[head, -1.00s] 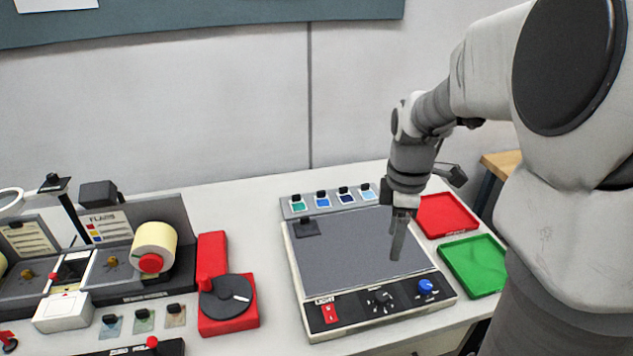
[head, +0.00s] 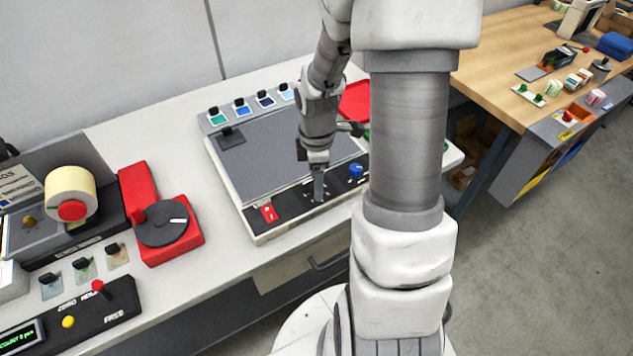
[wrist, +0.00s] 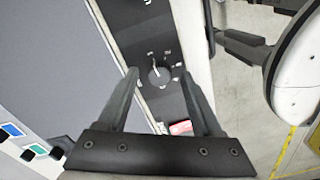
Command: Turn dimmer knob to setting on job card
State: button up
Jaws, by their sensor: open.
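The black dimmer knob (wrist: 160,76), with a white pointer line and small marks around it, shows in the wrist view between my fingertips. My gripper (wrist: 158,72) is open, one finger on each side of the knob; I cannot tell whether they touch it. In the head view my gripper (head: 318,190) points down at the front panel of the light box (head: 250,225) and mostly hides the knob. The red light switch (head: 268,212) is left of it and a blue knob (head: 355,171) right. A card (head: 14,188) stands at far left, its text unreadable; I cannot tell if it is the job card.
Colour chips with black clips (head: 240,107) line the box's back. A red tray (head: 355,100) and a partly hidden green tray lie behind my arm. A red device with a black dial (head: 162,222) stands left. A wooden bench (head: 510,60) is at right.

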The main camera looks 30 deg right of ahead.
jog(key=shift+f, duration=0.5)
grip_shut()
